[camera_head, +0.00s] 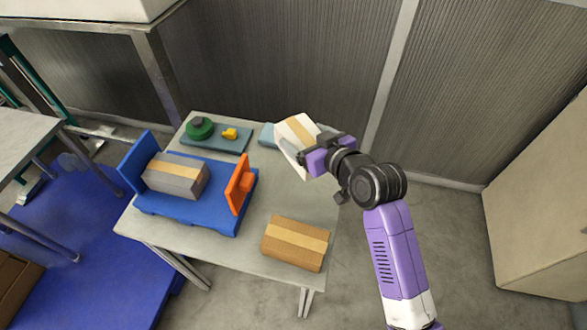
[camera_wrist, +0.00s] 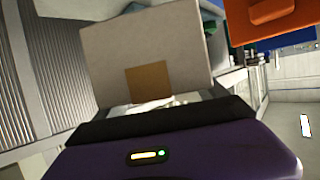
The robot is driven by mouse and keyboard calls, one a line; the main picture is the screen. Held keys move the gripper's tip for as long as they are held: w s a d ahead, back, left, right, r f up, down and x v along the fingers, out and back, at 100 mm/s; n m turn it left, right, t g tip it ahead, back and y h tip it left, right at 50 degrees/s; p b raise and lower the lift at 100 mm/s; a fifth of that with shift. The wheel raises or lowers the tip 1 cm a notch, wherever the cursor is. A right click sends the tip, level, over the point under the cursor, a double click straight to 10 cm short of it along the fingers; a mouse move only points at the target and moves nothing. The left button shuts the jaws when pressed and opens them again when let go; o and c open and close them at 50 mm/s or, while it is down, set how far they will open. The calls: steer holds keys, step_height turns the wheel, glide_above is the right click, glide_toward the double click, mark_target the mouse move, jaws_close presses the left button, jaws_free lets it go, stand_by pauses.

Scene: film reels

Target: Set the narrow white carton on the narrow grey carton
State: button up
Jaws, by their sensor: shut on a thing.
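The narrow white carton (camera_head: 291,141), with a tan tape strip, is held tilted by my gripper (camera_head: 312,149) above the back right of the table. In the wrist view the white carton (camera_wrist: 145,50) fills the space in front of my gripper (camera_wrist: 160,108), with a brown tape patch on its near face. The fingertips are mostly hidden. The narrow grey carton (camera_head: 176,179), with a tan tape strip, lies on a blue tray (camera_head: 194,219), between a blue upright plate and an orange upright plate. My gripper is to the right of it and apart from it.
A brown carton (camera_head: 296,243) lies at the table's front right. A grey-blue board (camera_head: 217,141) at the back holds a green round piece (camera_head: 200,128) and a yellow piece (camera_head: 230,134). The orange plate (camera_head: 240,184) stands between the grey carton and my gripper. Bare table (camera_head: 282,195) shows right of the tray.

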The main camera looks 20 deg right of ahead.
step_height(320, 180, down, 14)
steer(key=shift+r, duration=0.15)
stand_by(0.3)
steer(key=o, duration=1.7)
steer(key=shift+f, duration=0.2)
